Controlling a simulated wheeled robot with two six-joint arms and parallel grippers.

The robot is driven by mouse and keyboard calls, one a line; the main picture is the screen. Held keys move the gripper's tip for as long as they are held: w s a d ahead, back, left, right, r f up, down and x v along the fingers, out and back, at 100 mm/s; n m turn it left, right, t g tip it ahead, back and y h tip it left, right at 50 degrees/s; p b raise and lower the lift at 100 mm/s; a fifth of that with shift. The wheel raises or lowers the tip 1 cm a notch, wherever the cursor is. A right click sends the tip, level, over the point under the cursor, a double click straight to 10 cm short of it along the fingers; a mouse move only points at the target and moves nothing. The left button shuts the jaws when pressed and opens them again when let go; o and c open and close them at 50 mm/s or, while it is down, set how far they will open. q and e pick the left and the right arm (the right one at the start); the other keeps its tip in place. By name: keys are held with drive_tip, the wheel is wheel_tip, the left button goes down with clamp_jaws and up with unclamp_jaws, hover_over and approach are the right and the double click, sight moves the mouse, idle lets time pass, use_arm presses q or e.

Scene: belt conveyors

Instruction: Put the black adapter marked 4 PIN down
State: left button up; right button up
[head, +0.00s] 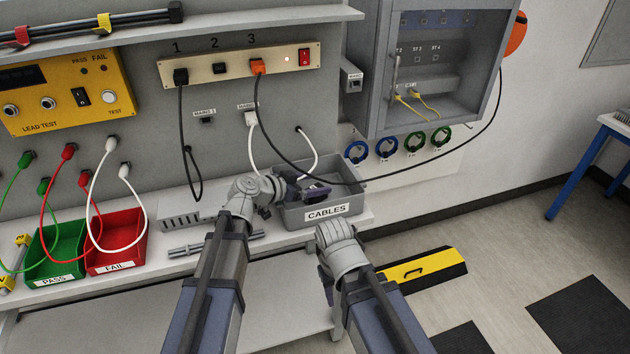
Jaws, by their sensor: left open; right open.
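I cannot make out a 4 PIN marking anywhere at this size. My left gripper (302,190) is open over the left part of the grey bin labelled CABLES (350,207). A small dark item (318,193) shows at its fingers, inside the bin's outline; I cannot tell whether it is the adapter or part of the gripper. My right gripper (335,232) is open, seen from behind, in front of the bin and lower; its fingertips are mostly hidden by its own hand.
The bench holds a green PASS bin (55,246) and a red FAIL bin (117,250) at the left. A socket strip (285,64) with plugged cables is on the wall. An open grey cabinet (437,60) is at the right. A yellow-black floor box (428,268) lies beyond the bench edge.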

use_arm(q)
drive_tip(key=p+v, duration=0.3)
drive_tip(key=v, duration=0.8)
drive_tip(key=shift+p, duration=0.4)
drive_tip(key=shift+a+r, duration=0.1)
drive_tip(key=shift+r, duration=0.05)
